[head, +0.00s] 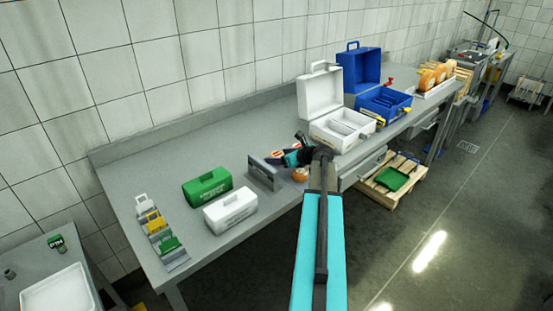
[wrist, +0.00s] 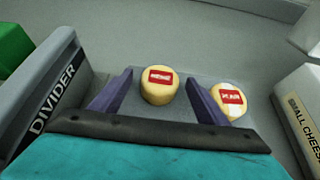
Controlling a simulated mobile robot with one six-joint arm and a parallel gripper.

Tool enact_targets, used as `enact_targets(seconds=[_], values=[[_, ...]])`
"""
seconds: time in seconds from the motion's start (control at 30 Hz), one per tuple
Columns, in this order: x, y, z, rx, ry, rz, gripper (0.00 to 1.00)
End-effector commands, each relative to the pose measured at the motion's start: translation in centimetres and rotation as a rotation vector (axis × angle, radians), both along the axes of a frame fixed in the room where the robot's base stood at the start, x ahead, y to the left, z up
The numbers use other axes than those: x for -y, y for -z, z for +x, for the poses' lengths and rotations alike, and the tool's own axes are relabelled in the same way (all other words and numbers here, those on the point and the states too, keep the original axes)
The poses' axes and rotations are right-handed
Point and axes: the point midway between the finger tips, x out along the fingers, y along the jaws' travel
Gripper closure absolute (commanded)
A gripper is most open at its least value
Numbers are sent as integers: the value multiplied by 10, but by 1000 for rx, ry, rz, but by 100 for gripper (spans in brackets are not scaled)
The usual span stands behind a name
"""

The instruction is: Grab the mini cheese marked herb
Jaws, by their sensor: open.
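Two small yellow cheeses with red labels show in the wrist view. One mini cheese (wrist: 157,92) stands upright between and beyond the tips of my gripper (wrist: 160,76). The other mini cheese (wrist: 236,112) stands to the right, outside the right finger, which partly hides it. The label print is too blurred to tell which is marked herb. My gripper is open and touches neither cheese as far as I can see.
A grey divider (wrist: 55,85) stands close to the left of my gripper. A white box (wrist: 301,115) labelled small cheese is at the right. In the head view, a green case (head: 207,188) and a white case (head: 230,210) stand left of the divider; open boxes stand beyond my gripper.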

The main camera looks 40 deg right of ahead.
Motion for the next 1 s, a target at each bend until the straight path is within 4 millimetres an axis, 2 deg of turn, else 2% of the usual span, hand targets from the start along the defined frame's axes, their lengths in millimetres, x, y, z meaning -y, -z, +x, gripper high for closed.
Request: enact_targets(seconds=[0.33,0.6,1.0], values=[[0,0,0,0,0,0,31],[0,0,0,0,-1,0,77],[0,-4,0,1,0,-1,78]])
